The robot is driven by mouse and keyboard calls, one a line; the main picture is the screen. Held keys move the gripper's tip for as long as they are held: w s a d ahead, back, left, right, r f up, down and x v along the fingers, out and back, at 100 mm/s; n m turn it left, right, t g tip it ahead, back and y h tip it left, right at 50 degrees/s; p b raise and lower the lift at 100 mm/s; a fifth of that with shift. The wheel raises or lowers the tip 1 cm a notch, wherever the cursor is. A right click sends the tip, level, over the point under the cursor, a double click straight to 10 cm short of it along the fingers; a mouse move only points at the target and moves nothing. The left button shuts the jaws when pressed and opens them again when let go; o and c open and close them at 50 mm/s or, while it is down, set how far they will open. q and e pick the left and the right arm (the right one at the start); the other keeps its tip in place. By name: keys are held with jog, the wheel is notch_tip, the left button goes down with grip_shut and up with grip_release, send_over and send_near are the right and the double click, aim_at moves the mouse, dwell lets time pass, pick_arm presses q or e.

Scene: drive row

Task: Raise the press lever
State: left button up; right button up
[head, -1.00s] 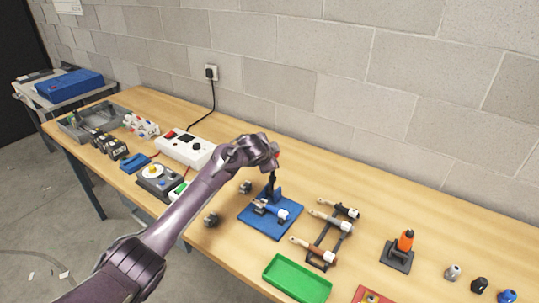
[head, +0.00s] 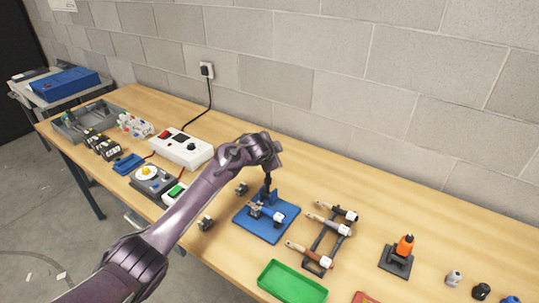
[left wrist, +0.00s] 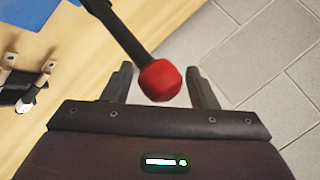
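The press stands on a blue base plate (head: 252,228) on the bench, with a dark lever (head: 267,186) pointing up from it. In the left wrist view the dark lever (left wrist: 117,28) ends in a red ball knob (left wrist: 160,80). My left gripper (head: 270,153) is at the lever's top in the head view and hides the knob there. In the left wrist view its two fingers are apart, one on each side of the knob, with narrow gaps showing. A blue and white part (head: 266,212) lies on the press base. My right gripper is out of view.
Right of the press is a rack (head: 322,240) with several handled tools. A green tray (head: 292,282) is at the front, and an orange-topped item (head: 404,246) stands farther right. A white power box (head: 182,148) is to the left. A block wall runs behind the bench.

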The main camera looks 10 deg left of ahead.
pick_arm(q)
jog(key=shift+s+a, duration=0.15)
jog(key=b+v, duration=0.1)
jog(key=v, duration=0.6)
jog(key=shift+r, duration=0.15)
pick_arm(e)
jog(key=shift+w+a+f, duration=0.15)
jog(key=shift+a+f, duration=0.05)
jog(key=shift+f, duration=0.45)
